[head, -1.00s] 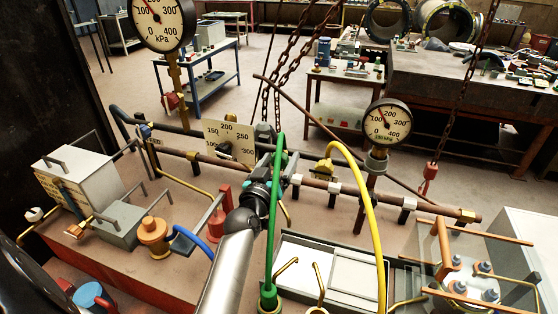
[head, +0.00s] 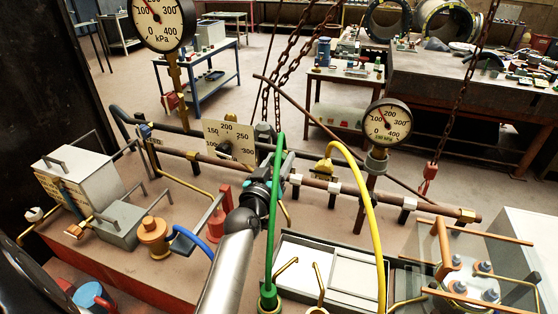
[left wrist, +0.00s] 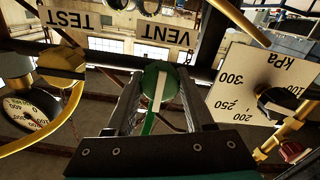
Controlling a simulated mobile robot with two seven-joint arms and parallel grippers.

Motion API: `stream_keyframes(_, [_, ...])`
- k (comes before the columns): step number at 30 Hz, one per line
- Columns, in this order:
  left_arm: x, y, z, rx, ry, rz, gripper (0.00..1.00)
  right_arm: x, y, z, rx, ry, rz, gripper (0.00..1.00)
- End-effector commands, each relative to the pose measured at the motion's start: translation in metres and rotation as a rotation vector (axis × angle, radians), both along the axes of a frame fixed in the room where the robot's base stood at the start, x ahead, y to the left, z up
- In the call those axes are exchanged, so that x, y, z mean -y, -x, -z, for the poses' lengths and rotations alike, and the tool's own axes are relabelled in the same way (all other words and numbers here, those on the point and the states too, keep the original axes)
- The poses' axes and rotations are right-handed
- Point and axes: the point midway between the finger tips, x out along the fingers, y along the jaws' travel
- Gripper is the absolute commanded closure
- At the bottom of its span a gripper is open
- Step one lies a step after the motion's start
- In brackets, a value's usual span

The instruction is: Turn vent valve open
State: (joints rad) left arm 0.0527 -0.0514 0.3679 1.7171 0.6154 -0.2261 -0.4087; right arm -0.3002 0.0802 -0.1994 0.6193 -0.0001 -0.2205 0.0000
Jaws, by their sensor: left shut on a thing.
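The vent valve (left wrist: 158,84) has a round green body with a pale-and-green lever, next to the VENT label (left wrist: 168,32), which appears upside down in the left wrist view. My left gripper (left wrist: 157,100) has one finger on each side of the lever and is shut on it. In the head view my left gripper (head: 268,174) is at the pipe run, behind the green hose. The arm and the hose hide the valve there. My right gripper is not in view.
A green hose (head: 274,215) and a yellow hose (head: 369,210) arch close to my left arm. A kPa dial plate (head: 229,141) stands just behind the gripper. A round gauge (head: 387,122) stands to the right. A red chain hook (head: 428,178) hangs further right.

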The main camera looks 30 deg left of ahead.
Motion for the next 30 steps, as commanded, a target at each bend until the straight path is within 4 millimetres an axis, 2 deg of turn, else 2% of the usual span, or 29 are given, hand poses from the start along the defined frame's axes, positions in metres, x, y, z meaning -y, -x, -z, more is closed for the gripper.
stream_keyframes(11, [0.0, 0.0, 0.0, 0.023, 0.102, -0.001, 1.0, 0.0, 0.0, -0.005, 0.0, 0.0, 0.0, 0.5])
stream_keyframes(30, [-0.001, 0.0, 0.0, 0.159, 0.662, 0.0, 1.0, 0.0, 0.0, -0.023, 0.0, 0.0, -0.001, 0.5])
